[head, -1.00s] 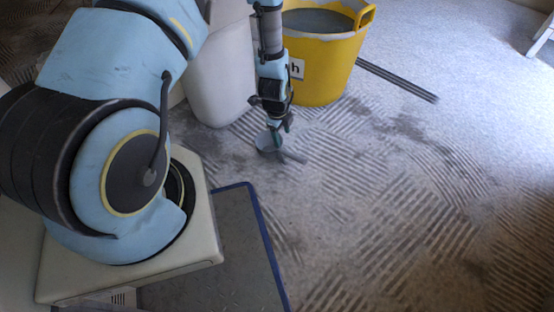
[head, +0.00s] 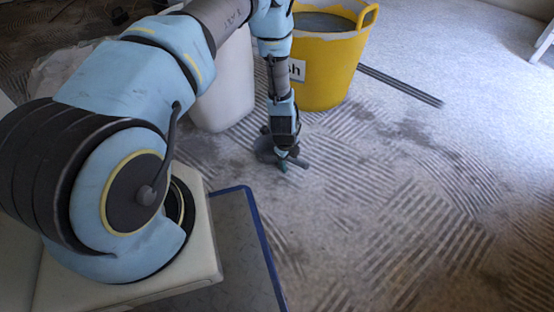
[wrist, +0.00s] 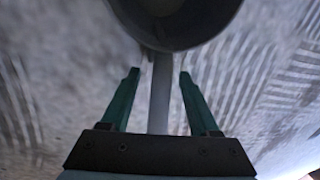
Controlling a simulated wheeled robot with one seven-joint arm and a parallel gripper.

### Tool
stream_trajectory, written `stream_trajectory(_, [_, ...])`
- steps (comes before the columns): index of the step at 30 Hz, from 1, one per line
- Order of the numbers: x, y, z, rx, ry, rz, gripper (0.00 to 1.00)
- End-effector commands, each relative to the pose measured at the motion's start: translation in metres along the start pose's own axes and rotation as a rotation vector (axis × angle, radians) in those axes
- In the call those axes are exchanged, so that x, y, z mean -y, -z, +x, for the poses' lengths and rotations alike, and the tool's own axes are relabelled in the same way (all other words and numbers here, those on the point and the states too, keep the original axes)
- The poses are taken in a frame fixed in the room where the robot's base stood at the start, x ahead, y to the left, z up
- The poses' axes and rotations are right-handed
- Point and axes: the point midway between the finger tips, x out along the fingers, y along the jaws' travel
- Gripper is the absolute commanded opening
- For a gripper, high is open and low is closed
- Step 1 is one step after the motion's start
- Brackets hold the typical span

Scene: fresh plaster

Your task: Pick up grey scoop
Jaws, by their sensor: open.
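The grey scoop lies on the floor; its round bowl (wrist: 172,22) fills the top of the wrist view and its straight handle (wrist: 160,92) runs down toward me. In the head view the scoop (head: 298,161) is partly hidden by my gripper (head: 283,165), which is low over it. My gripper (wrist: 157,95) is open in the wrist view, with one green finger on each side of the handle. A gap shows between each finger and the handle. I cannot tell how far the fingertips are above the floor.
A yellow tub (head: 332,75) with grey contents stands just behind the scoop, beside a white bin (head: 226,88). A dark bar (head: 400,85) lies right of the tub. A blue-edged grey panel (head: 240,250) is in front.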

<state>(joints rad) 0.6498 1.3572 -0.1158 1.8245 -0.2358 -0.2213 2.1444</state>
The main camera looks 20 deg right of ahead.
Motion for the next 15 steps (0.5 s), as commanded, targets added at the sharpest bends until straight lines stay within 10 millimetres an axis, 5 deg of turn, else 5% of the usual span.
stream_trajectory(10, [0.0004,-0.0001,0.0101,0.0,0.0,0.0,0.62])
stream_trajectory(15, [0.0003,-0.0001,0.01,0.0,0.0,0.0,0.45])
